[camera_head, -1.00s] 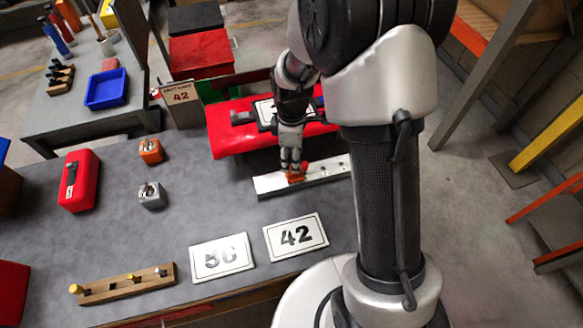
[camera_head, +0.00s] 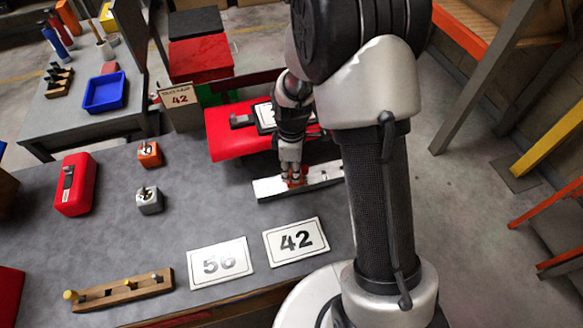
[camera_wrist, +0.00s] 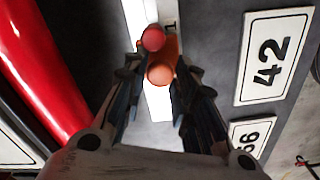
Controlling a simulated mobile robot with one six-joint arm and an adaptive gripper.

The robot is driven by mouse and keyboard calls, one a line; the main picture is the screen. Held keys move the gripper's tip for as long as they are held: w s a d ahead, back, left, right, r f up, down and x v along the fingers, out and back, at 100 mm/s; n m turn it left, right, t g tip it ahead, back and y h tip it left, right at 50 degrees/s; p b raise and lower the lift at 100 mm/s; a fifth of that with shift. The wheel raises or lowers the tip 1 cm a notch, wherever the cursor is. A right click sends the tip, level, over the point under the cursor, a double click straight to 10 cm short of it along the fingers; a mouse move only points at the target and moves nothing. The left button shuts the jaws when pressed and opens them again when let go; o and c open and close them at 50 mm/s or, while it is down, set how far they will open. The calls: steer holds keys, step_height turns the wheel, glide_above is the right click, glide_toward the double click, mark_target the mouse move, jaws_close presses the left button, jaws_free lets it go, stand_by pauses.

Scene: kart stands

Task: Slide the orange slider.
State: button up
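The orange slider (camera_head: 296,182) sits on a pale metal rail (camera_head: 322,175) at the back of the grey table. My gripper (camera_head: 290,177) points down over it, with its fingertips close together and hiding much of the slider. In the wrist view, the orange slider (camera_wrist: 172,48) shows between the two fingers, with an orange round knob and a red round knob (camera_wrist: 153,38) on top. The fingers of my gripper (camera_wrist: 160,68) lie on either side of the knobs. I cannot tell whether both fingers press on the slider.
Number plates 56 (camera_head: 220,263) and 42 (camera_head: 296,240) lie in front of the rail. A red piece (camera_head: 235,143) is close behind it. A red box (camera_head: 76,184), an orange block (camera_head: 150,154) and a grey block (camera_head: 149,201) stand left. The table between is clear.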

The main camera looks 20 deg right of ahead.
jaws_close()
steer(key=a+p, duration=0.1)
steer(key=a, duration=0.6)
steer(key=shift+a, duration=0.25)
steer(key=shift+o, duration=0.4)
jaws_free()
steer(key=shift+o, duration=1.2)
steer(key=shift+a, duration=0.2)
steer(key=shift+o, duration=1.2)
steer(key=shift+d, duration=0.15)
